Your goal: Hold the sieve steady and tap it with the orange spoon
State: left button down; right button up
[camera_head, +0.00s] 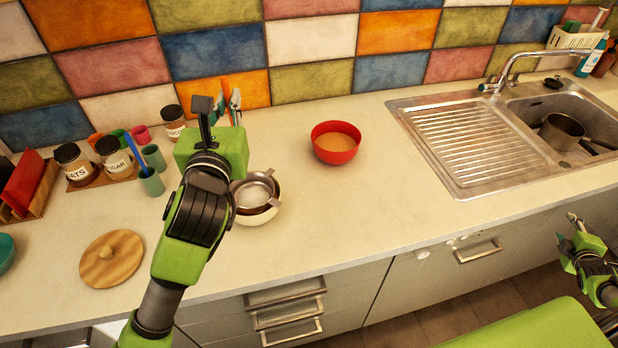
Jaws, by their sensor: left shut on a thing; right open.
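My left gripper (231,105) is over the counter, beyond the sieve, with its fingers pointing towards the back wall. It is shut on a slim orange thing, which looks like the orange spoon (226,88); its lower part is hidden. The metal sieve (256,188) rests on a pale bowl (258,217), partly hidden by my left wrist. My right gripper (572,231) is open and empty at the right, in front of the counter and lower than its top, far from the sieve.
A red bowl (335,153) with tan contents stands right of the sieve. Jars (114,155) and cups (152,181) stand at the left, near a round wooden lid (111,259). The sink (568,125) holds a pot (561,131). The counter's middle front is clear.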

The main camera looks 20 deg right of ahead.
jog(key=w+d+r+n+t+h, duration=0.1)
jog(key=w+d+r, duration=0.2)
jog(key=r, duration=0.6)
jog(key=w+d+r+t+h, duration=0.15)
jog(key=w+d+r, duration=0.25)
jog(key=r, duration=0.5)
jog(key=w+a+r+m+t+y, duration=0.1)
jog(key=w+a+r+t+y, duration=0.1)
jog(key=w+a+r, duration=0.6)
jog(key=w+a+r+m+t+y, duration=0.15)
jog(key=w+a+r, duration=0.35)
jog(key=w+r, duration=0.65)
jog(key=w+a+f+y, duration=0.2)
jog(key=w+a, duration=0.1)
jog(key=a, duration=0.4)
jog(key=w+a+f+y, duration=0.2)
jog(key=w+a+f, duration=0.1)
jog(key=a, duration=0.3)
jog(key=m+g+y, duration=0.1)
jog(key=g+y, duration=0.5)
jog(key=y, duration=0.8)
send_near(270, 175)
jog(key=x, duration=1)
jog(key=shift+a, duration=0.1)
